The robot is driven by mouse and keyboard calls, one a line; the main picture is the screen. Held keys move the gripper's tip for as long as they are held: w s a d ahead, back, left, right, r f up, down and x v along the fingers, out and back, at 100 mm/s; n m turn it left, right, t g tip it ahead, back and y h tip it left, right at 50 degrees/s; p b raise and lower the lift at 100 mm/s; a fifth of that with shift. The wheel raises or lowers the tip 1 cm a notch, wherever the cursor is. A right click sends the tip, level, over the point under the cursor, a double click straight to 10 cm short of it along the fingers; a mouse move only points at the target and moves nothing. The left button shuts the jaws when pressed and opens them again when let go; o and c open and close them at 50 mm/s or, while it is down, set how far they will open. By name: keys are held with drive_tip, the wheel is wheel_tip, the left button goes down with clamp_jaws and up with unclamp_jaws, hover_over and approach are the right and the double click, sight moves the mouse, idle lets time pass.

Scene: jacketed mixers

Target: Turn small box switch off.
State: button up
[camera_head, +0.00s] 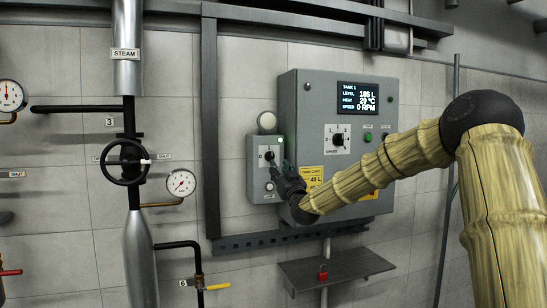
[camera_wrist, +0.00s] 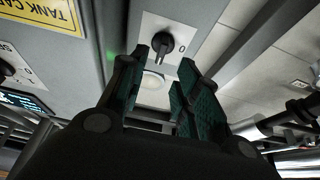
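The small grey box (camera_head: 262,185) is on the wall, left of the large control cabinet. Its black rotary switch (camera_head: 269,156) sits on a white plate. In the wrist view the switch (camera_wrist: 162,46) shows near the top, with a 0 mark to its right. My gripper (camera_head: 280,168) is in front of the small box, just below and right of the switch. In the wrist view its green-padded fingers (camera_wrist: 166,60) are spread apart, with the switch just beyond and between their tips. I cannot tell whether they touch it. Nothing is held.
The control cabinet (camera_head: 307,118) has a lit display (camera_head: 358,98) and a speed knob (camera_head: 337,139). A grey shelf (camera_head: 350,264) with a red padlock (camera_head: 323,273) is below. Left are a steam pipe with a black handwheel (camera_head: 126,162) and a gauge (camera_head: 181,183).

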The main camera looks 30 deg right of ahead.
sight(272, 157)
drive_tip(key=shift+p+x, duration=1.65)
drive_tip(key=shift+x, duration=2.2)
drive_tip(key=shift+f, duration=0.1)
clamp_jaws()
